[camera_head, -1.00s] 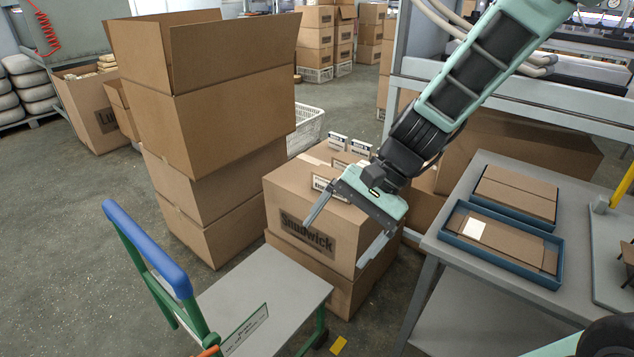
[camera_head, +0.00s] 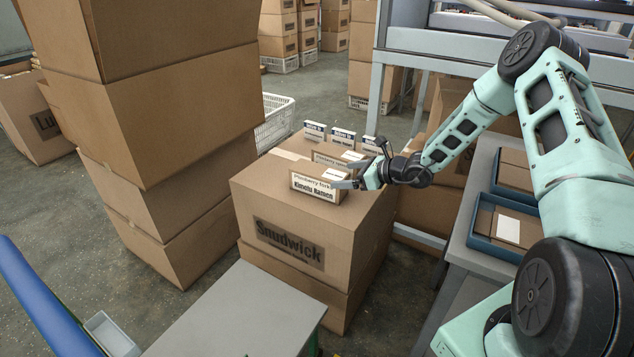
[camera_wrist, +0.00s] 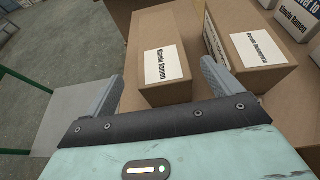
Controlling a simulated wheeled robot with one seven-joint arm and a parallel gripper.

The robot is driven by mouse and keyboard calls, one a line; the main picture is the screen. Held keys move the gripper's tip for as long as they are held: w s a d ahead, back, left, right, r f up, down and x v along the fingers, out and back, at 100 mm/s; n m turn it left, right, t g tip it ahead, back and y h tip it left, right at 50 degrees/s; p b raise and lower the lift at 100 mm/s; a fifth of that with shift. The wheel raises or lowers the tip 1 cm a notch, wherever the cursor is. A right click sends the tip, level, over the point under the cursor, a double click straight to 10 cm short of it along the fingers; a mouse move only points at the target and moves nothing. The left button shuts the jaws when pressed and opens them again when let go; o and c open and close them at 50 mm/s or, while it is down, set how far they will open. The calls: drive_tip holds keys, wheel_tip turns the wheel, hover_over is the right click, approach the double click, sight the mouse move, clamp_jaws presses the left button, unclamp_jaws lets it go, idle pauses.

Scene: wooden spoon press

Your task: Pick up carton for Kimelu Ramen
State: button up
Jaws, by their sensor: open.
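The Kimelu Ramen carton (camera_head: 318,188) is a small brown box with a white label. It stands at the front of the top of a large Snudwick box (camera_head: 290,238). In the wrist view the carton (camera_wrist: 164,62) lies between my two fingers, its labelled face turned up toward the camera. My gripper (camera_head: 350,180) is at the carton's right end in the head view. In the wrist view my gripper (camera_wrist: 162,76) is open, one finger on each side of the carton. I cannot tell whether either finger touches it.
A second small carton (camera_wrist: 262,48) stands close beside my right finger; it is behind the first in the head view (camera_head: 338,160). Several more small cartons (camera_head: 343,137) stand behind. Tall stacked boxes (camera_head: 165,100) rise at left. A grey cart top (camera_head: 240,315) lies in front.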

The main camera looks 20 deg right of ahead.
sight(331, 174)
drive_tip(key=shift+x, duration=3.55)
drive_tip(key=shift+w+r, duration=0.15)
drive_tip(key=shift+r, duration=0.05)
drive_tip(key=c, duration=1.3)
drive_tip(key=shift+o, duration=0.2)
drive_tip(key=shift+d, duration=0.1)
